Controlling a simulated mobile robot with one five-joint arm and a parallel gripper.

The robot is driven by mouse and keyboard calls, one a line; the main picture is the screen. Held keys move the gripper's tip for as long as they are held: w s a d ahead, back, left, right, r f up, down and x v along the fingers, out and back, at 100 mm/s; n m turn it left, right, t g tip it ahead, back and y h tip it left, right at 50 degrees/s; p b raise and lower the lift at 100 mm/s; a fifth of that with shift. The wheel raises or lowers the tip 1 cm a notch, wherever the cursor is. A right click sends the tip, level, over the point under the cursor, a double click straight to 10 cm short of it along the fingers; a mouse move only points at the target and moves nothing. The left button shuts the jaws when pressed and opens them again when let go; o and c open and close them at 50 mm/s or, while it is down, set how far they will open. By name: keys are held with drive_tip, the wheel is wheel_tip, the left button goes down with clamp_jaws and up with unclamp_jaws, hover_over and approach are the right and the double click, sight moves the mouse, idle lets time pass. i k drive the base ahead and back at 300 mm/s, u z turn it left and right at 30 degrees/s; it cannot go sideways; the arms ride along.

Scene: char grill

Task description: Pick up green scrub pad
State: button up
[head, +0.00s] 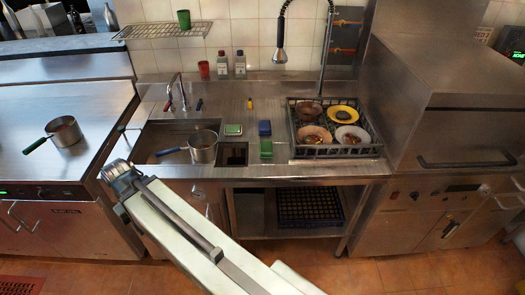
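A green block-shaped pad (266,148) lies on the steel counter, near its front edge, just right of the small square opening. A blue block-shaped pad (265,128) lies directly behind it. A small pale item with a green top (233,129) lies to the left of the blue one; at this size I cannot tell whether it is also a pad. My arm reaches in from the bottom, with its joint in front of the counter's left end. I cannot make out my gripper in this view, and nothing covers the green pad.
A dish rack (334,151) with bowls and plates stands right of the pads. A steel pot (202,146) sits at the sink (163,137) on the left. A tap (179,92) and a hanging spray hose (280,55) rise behind. Bare counter (215,106) lies behind the pads.

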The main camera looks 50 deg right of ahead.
sight(266, 148)
drive_tip(key=i, duration=1)
